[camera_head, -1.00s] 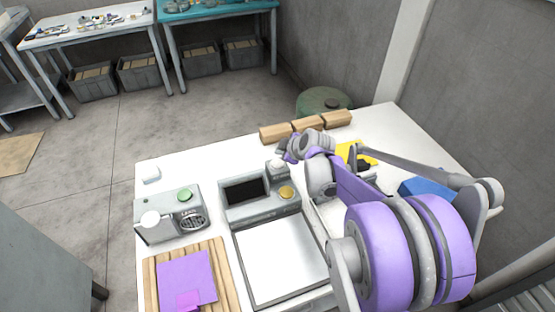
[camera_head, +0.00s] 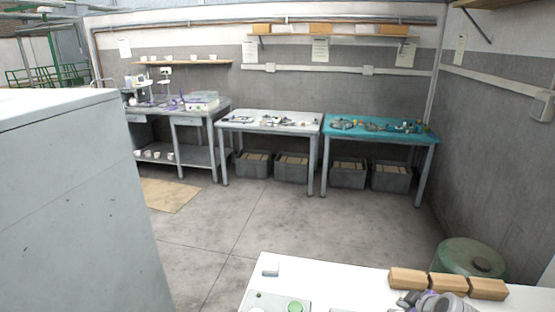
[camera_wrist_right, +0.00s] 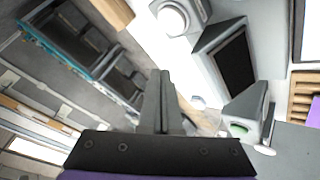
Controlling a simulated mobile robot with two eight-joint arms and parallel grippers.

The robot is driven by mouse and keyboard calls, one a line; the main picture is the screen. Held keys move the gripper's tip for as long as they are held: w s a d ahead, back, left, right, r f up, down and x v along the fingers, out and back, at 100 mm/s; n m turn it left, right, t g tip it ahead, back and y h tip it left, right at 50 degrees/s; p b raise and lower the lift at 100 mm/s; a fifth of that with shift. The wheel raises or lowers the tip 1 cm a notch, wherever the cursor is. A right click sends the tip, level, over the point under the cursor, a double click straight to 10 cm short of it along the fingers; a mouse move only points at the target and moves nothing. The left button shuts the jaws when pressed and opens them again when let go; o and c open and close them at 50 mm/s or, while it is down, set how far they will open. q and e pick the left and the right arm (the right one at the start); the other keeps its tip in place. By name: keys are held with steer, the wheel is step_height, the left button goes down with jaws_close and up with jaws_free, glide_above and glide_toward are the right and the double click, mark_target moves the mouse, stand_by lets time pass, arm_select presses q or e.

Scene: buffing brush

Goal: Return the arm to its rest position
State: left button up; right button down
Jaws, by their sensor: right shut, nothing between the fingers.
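My right gripper (camera_head: 428,303) shows at the bottom edge of the head view, over the white table (camera_head: 330,278) and just in front of the wooden blocks. Most of the right arm is below the frame. In the right wrist view the gripper's fingers (camera_wrist_right: 161,102) are together, with nothing between them. They are above the table edge, to the left of the device with a dark screen (camera_wrist_right: 234,62). My left gripper is in neither view.
Three wooden blocks (camera_head: 447,284) line the table's far right edge. A box with a green button (camera_head: 295,306) stands at the near left. A green drum (camera_head: 468,256) stands behind the table. A grey cabinet (camera_head: 75,215) fills the left.

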steer(key=s+a+f+m+g, duration=0.2)
steer(key=s+a+m, duration=0.4)
steer(key=s+a, duration=1.2)
steer(key=shift+s+a+f+m+g+y, duration=0.3)
steer(key=shift+a+g+y, duration=0.1)
steer(key=shift+a, duration=0.45)
steer(key=shift+w, duration=0.1)
